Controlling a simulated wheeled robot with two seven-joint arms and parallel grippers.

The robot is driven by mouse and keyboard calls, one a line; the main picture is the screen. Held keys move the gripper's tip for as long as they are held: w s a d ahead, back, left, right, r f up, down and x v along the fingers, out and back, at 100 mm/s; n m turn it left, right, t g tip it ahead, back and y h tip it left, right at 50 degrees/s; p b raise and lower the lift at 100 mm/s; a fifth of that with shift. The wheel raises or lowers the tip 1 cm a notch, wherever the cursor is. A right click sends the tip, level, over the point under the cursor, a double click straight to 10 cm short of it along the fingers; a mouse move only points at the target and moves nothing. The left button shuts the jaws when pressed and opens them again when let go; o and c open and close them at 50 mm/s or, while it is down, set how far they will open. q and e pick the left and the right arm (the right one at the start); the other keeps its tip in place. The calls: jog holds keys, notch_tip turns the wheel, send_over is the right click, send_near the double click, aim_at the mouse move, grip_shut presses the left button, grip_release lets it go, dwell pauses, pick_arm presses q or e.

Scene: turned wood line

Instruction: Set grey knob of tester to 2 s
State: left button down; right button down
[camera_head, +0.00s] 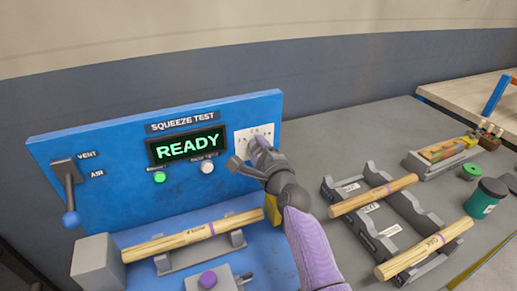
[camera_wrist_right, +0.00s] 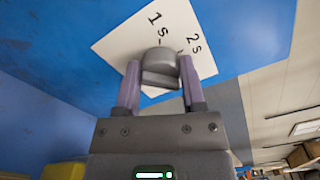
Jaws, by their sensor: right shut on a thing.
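The tester (camera_head: 120,205) is a blue panel headed SQUEEZE TEST, and its display (camera_head: 187,146) reads READY in green. A white scale plate (camera_head: 243,139) is at its right end. In the right wrist view the grey knob (camera_wrist_right: 160,60) stands on this plate (camera_wrist_right: 118,48), near the marks "1 s" and "2 s". My right gripper (camera_head: 257,148) is shut on the knob, with one finger on each side in the right wrist view (camera_wrist_right: 160,78). The head view hides the knob behind the gripper. I cannot tell exactly which mark the knob points at. My left gripper is not in view.
A lever with a blue ball (camera_head: 71,219) hangs at the panel's left. A wooden handle (camera_head: 190,236) lies in a cradle before the panel, near a purple button (camera_head: 207,279). Right, a grey rack (camera_head: 382,214) holds two handles; a green jar (camera_head: 485,197) stands beyond.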

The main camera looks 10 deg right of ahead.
jog(key=n, duration=0.5)
jog(key=shift+n+p, duration=0.3)
jog(key=shift+p, duration=0.05)
jog(key=shift+f+n+p, duration=0.15)
jog(key=shift+n+p, duration=0.15)
jog(key=shift+n, duration=1.8)
jog(key=shift+c, duration=0.9)
grip_release()
jog(key=s+p, duration=0.1)
jog(key=s, duration=0.2)
jog(key=s+d+p, duration=0.1)
jog(key=s, duration=0.2)
jog(key=s+p, duration=0.1)
jog(key=s, duration=0.2)
jog(key=shift+s+d+p, duration=0.35)
jog(key=shift+d, duration=0.05)
